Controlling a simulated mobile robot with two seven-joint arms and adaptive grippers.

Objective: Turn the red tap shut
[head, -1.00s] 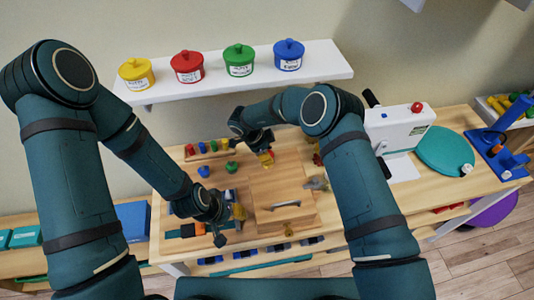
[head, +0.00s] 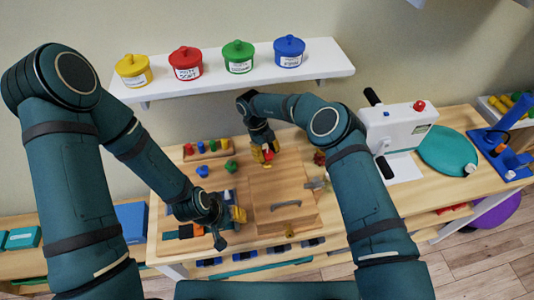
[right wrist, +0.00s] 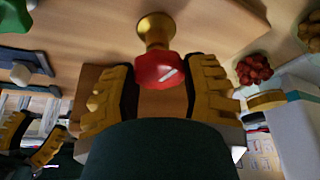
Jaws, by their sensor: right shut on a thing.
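The red tap (right wrist: 158,70) is a red knob with a white mark on a brass stem (right wrist: 155,30). In the head view, a bit of the red tap (head: 268,153) shows behind the wooden box. My right gripper (head: 267,158) is at the tap, and in the right wrist view its yellow-padded fingers (right wrist: 165,88) stand on either side of the knob, shut on it. My left gripper (head: 228,220) is low over the left of the bench, with its fingers apart and nothing seen between them.
A wooden box with a grey handle (head: 286,204) stands in front of the tap. Coloured pegs (head: 208,148) are to the left. A dark red knobbly thing (right wrist: 254,69) is right of the tap. A white machine (head: 395,135) stands further right. A shelf (head: 225,80) with lidded pots hangs above.

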